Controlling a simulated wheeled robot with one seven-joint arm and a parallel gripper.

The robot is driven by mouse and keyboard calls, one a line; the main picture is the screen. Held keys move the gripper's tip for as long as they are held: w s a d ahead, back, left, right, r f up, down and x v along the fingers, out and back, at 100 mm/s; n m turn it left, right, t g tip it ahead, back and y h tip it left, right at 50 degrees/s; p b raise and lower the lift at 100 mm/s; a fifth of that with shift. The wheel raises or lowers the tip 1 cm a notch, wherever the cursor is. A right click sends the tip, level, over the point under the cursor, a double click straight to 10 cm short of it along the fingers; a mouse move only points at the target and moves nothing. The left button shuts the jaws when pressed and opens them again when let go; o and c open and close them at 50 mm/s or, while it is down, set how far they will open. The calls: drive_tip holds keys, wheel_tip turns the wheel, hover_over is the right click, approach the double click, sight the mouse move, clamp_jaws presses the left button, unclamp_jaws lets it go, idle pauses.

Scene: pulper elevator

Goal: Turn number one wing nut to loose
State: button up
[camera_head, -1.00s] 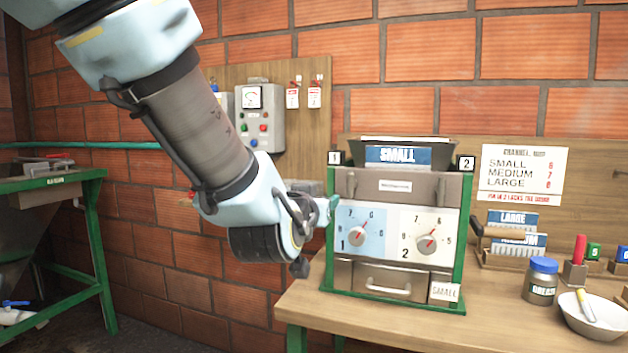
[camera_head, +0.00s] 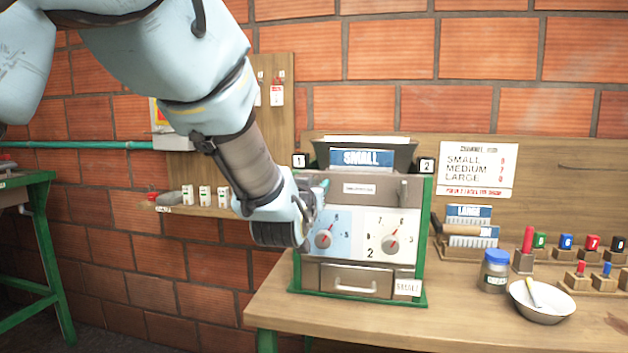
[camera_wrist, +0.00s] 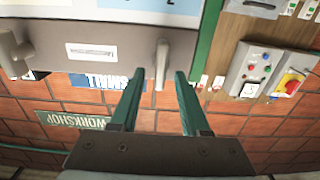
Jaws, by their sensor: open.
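The green-framed machine (camera_head: 360,275) stands on the bench with a SMALL plate on its hopper. In the wrist view, which is upside down, the number one wing nut (camera_wrist: 162,62) is a grey upright piece on the machine's front panel. My gripper (camera_wrist: 160,73) is open, its two green fingers pointing at the nut, which appears between the fingertips. I cannot tell whether they touch. In the head view my gripper (camera_head: 322,190) is at the panel's upper left and hides this nut. The number two wing nut (camera_head: 404,191) stands upright at the upper right.
Two dials, the left one (camera_head: 324,239) partly covered by my arm and the right one (camera_head: 391,243), sit below the nuts. A jar (camera_head: 494,271), a bowl (camera_head: 542,303) and coloured pegs stand to the right. A control box (camera_wrist: 266,70) hangs on the wall nearby.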

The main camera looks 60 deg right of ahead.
drive_tip(key=shift+d, duration=0.15)
clamp_jaws()
idle(0.4)
drive_tip(key=shift+f, duration=0.1)
